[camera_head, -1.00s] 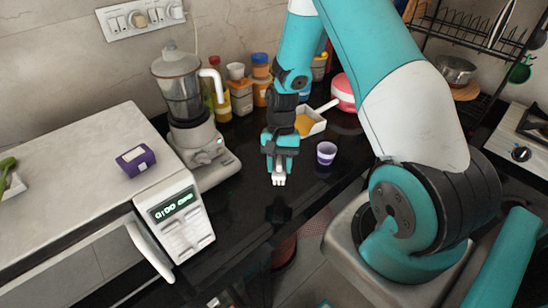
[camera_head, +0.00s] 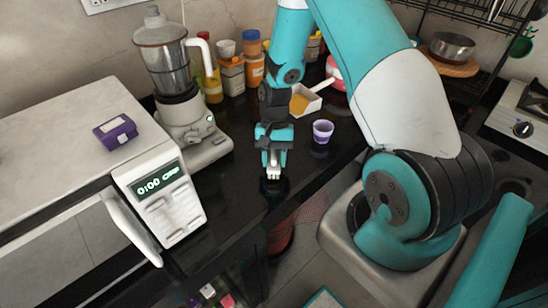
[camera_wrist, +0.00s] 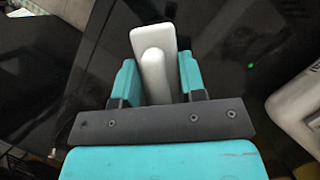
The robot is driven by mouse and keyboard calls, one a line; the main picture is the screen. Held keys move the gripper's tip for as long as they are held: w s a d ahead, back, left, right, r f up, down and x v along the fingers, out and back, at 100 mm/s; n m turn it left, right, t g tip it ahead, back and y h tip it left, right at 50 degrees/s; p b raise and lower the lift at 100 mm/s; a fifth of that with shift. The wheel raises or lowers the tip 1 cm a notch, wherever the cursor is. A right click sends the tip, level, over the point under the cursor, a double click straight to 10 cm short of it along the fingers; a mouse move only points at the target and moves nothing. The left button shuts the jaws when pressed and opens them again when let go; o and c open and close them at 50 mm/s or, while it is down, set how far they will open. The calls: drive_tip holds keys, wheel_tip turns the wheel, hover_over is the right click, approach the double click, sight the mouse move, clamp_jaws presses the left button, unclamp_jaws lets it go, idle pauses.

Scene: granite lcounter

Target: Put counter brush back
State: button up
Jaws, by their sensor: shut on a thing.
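The counter brush, a small white piece with a rounded handle (camera_wrist: 154,75), is between the two teal fingers of my gripper (camera_wrist: 155,80) in the wrist view. My gripper (camera_head: 273,160) is shut on it. In the head view, the brush's white end (camera_head: 273,173) shows below the fingers, low over the black counter. A dark patch lies just below it, and I cannot tell whether it is bristles, shadow or reflection. Whether the brush touches the counter is unclear.
A purple cup (camera_head: 322,131) stands to the right of my gripper. Behind are a white pan with a handle (camera_head: 305,102) and several bottles (camera_head: 231,76). A blender (camera_head: 185,95) and a microwave (camera_head: 165,200) with a purple packet (camera_head: 115,131) stand left. Dark counter between is clear.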

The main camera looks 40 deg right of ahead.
drive_tip(key=shift+f+b, duration=0.45)
drive_tip(key=shift+f, duration=0.2)
drive_tip(key=o, duration=1.1)
drive_tip(key=b+v, duration=0.2)
drive_tip(key=v, duration=1.5)
drive_tip(key=shift+r, duration=0.3)
drive_tip(key=s+a+r+n+t, duration=0.1)
drive_tip(key=s+a+r+n, duration=0.3)
drive_tip(key=a, duration=0.5)
drive_tip(key=s+a+r+n+t, duration=0.1)
drive_tip(key=s+a+r+n, duration=0.35)
drive_tip(key=a, duration=0.35)
drive_tip(key=s+a+r+n, duration=0.1)
drive_tip(key=s+a+n, duration=0.2)
drive_tip(key=s, duration=0.3)
drive_tip(key=s+a+r+n+t+y, duration=0.1)
drive_tip(key=s+a+n, duration=0.3)
drive_tip(key=s+a, duration=0.1)
drive_tip(key=shift+s+a+r, duration=0.15)
drive_tip(key=shift+s+r, duration=0.1)
drive_tip(key=shift+s, duration=0.55)
